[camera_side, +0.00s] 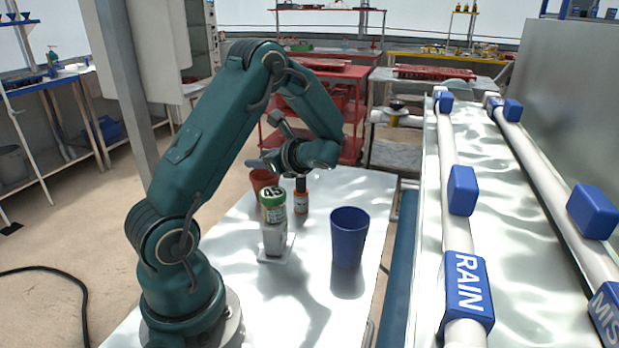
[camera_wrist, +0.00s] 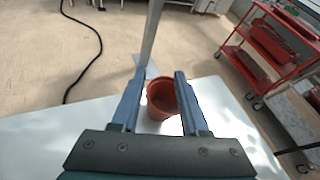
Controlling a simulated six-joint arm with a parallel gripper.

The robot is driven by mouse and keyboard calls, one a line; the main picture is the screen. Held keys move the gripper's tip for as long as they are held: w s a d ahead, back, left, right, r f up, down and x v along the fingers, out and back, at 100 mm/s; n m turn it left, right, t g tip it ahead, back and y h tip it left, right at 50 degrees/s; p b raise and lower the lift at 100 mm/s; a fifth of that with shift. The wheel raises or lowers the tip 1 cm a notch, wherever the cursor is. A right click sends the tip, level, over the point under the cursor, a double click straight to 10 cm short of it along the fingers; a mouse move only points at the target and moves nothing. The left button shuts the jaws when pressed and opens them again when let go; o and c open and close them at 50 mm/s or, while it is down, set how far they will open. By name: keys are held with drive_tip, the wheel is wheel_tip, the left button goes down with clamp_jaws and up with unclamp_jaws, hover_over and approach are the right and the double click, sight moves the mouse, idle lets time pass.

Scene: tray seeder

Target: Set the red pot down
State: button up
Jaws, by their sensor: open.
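The red pot (camera_side: 263,181) stands upright near the back left edge of the white table, partly hidden by my gripper and a green-capped jar. In the wrist view, the red pot (camera_wrist: 162,97) lies between my two blue fingers, its open rim facing the camera. My gripper (camera_side: 263,164) is open, with its fingers at the height of the pot's upper part. The gripper (camera_wrist: 160,73) also shows in the wrist view, with one finger on each side of the pot. Any gap between fingers and pot is too small to tell.
A jar marked 45 (camera_side: 273,215) stands on a white plate in front of the pot. A small amber bottle (camera_side: 301,197) is behind it. A blue pot (camera_side: 348,238) stands to the right. White pipes (camera_side: 452,150) line the right side. The front table is mostly clear.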

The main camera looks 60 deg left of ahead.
drive_tip(key=shift+r, duration=0.45)
drive_tip(key=o, duration=0.9)
drive_tip(key=shift+r, duration=0.3)
drive_tip(key=m+h, duration=0.2)
drive_tip(key=h, duration=0.2)
approach(265, 175)
drive_tip(key=s+f, duration=0.1)
drive_tip(key=s, duration=0.1)
drive_tip(key=shift+n+t+h, duration=0.3)
drive_tip(key=shift+n+t, duration=0.1)
drive_tip(key=shift+s+x, duration=0.1)
drive_tip(key=shift+x, duration=1.35)
drive_tip(key=shift+s+x, duration=0.15)
drive_tip(key=shift+x, duration=1.25)
